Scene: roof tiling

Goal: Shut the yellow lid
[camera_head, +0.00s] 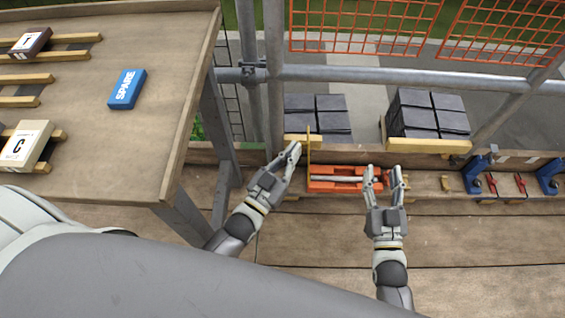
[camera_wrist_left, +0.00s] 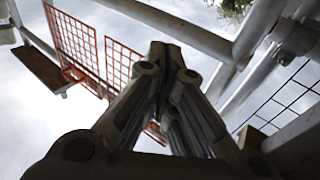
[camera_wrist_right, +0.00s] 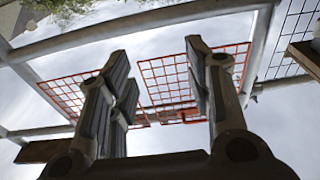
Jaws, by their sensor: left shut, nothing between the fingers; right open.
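A thin yellow strip (camera_head: 309,146), which looks like the yellow lid seen edge-on, stands upright at the left end of an orange-red box (camera_head: 347,187). The box is open on top, and a pale rod lies in it. My left gripper (camera_head: 295,150) is shut and empty, just left of the strip; I cannot tell whether they touch. Its closed fingers show in the left wrist view (camera_wrist_left: 173,52). My right gripper (camera_head: 383,171) is open and empty over the box's right end, hiding part of it. Its spread fingers show in the right wrist view (camera_wrist_right: 157,55). Neither wrist view shows the lid.
A wooden table (camera_head: 150,130) at left holds a blue SPARE box (camera_head: 127,89) and several blocks on slats. Behind the plank are scaffold pipes (camera_head: 400,77), orange mesh (camera_head: 365,25) and dark tile stacks (camera_head: 428,112). Blue clamps (camera_head: 475,175) stand at right. The floorboards in front are clear.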

